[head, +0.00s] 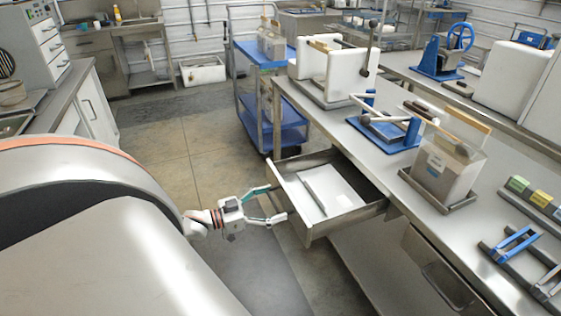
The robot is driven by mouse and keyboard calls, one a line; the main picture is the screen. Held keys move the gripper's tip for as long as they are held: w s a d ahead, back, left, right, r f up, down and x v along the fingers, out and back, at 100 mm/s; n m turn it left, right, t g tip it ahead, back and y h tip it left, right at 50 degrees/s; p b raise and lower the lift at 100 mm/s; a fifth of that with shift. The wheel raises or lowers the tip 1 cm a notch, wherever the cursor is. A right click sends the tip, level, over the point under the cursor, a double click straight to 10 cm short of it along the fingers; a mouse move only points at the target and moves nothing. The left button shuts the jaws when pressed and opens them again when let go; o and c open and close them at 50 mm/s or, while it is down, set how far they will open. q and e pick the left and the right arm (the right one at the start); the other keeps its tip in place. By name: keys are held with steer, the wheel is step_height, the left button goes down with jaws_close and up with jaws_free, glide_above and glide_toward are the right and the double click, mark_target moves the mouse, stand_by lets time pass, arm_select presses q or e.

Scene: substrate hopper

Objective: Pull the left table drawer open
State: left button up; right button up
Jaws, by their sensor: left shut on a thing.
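The left table drawer (348,221) stands pulled out from under the steel table (378,160). A white sheet-like item and a thin light strip lie inside it. My left gripper (276,203) is at the outer side of the drawer front, with one finger towards the far side and one towards the near side. It is shut on the drawer's handle, which is mostly hidden from this angle. My right gripper is not in view.
A second drawer (437,272) to the right is shut. On the table stand a white hopper box (345,75), a blue-based device (385,130) and a bag in a tray (440,170). A blue cart (285,130) is behind the drawer. Floor left of the drawer is clear.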

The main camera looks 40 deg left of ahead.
arm_select(q)
steer(key=shift+s, duration=0.15)
steer(key=o, duration=1.6)
steer(key=shift+c, duration=0.2)
steer(key=v, duration=1.2)
steer(key=shift+a, duration=0.1)
steer(key=s+d+f+g+y, duration=0.1)
steer(key=s+d+f+g, duration=0.1)
steer(key=d+f, duration=0.8)
steer(key=s+d+f+g+y, duration=0.2)
steer(key=d+f, duration=0.1)
steer(key=d, duration=1.2)
steer(key=d+g+y, duration=0.1)
steer(key=d+g, duration=0.1)
steer(key=d, duration=0.8)
steer(key=shift+s+r, duration=0.15)
steer(key=shift+s, duration=0.15)
